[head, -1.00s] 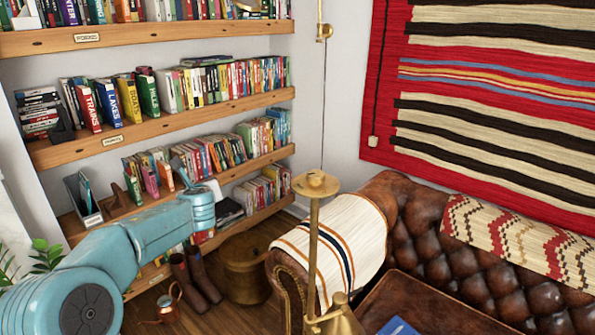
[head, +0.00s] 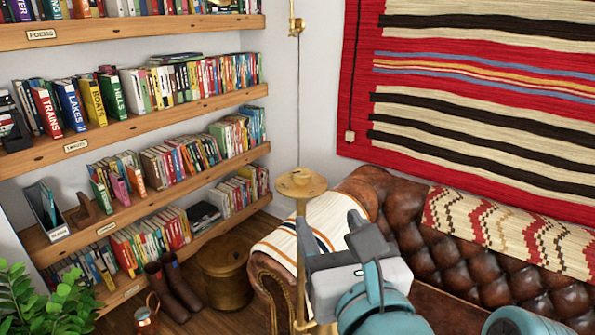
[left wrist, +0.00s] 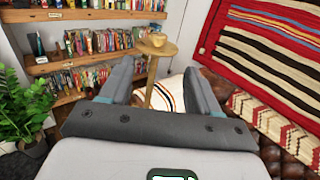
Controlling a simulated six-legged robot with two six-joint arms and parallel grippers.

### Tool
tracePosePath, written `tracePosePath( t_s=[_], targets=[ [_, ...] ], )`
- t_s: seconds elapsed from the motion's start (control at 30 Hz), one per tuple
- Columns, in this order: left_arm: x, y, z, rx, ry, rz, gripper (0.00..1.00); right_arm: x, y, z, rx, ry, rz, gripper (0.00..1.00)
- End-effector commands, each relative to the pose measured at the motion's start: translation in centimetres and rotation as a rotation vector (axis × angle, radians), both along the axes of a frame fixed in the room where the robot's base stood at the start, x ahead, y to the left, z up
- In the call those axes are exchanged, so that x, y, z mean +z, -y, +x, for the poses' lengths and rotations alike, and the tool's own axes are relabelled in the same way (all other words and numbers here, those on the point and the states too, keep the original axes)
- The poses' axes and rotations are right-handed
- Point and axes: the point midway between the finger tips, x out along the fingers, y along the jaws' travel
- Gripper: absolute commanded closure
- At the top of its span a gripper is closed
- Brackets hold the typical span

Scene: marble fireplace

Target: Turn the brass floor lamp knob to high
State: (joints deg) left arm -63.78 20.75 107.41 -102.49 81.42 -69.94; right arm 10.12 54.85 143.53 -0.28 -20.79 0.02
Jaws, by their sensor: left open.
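The brass floor lamp shows in the head view as a round disc top (head: 301,184) on a thin upright pole. In the left wrist view its disc (left wrist: 155,47) carries a small rounded brass piece on top, and its pole runs down between my fingers in the picture. My left gripper (head: 328,232) is just right of the pole in the head view. It is open and empty, with one finger on each side of the pole in the left wrist view (left wrist: 158,75). I cannot tell its distance from the lamp. The lamp's lower branch is mostly hidden behind my gripper.
A brown leather sofa (head: 460,262) with a striped throw (head: 274,243) stands behind the lamp. Bookshelves (head: 150,130) fill the left wall. Boots (head: 175,288), a lidded basket (head: 226,275) and a green plant (head: 45,302) stand low on the left.

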Motion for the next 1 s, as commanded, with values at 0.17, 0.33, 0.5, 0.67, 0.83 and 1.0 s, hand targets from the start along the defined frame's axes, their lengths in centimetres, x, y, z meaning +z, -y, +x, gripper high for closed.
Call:
tracePosePath(
  t_s=[0.17, 0.33, 0.5, 0.67, 0.83, 1.0],
  targets=[
    [0.2, -0.9, 3.3, 0.008, -0.004, 0.001, 0.38, 0.9, 0.0, 0.0, 0.001, 0.0, 0.0, 0.6],
    [0.2, -2.0, 7.5, 0.01, -0.004, 0.0, 0.38, 1.9, 0.0, 0.0, 0.001, 0.0, 0.0, 0.6],
    [0.2, -3.0, 11.5, 0.011, -0.005, 0.001, 0.38, 3.0, 0.0, 0.0, 0.001, 0.0, 0.0, 0.6],
    [0.2, -3.7, 14.2, 0.009, -0.003, 0.0, 0.38, 3.7, 0.0, 0.0, 0.001, 0.0, 0.0, 0.6],
    [0.1, -3.9, 15.6, 0.007, -0.003, -0.001, 0.38, 4.0, 0.0, 0.0, 0.001, 0.0, 0.0, 0.6],
    [0.0, -4.0, 15.9, 0.006, -0.001, 0.0, 0.38, 4.0, 0.0, 0.0, 0.001, 0.0, 0.0, 0.6]
  ],
)
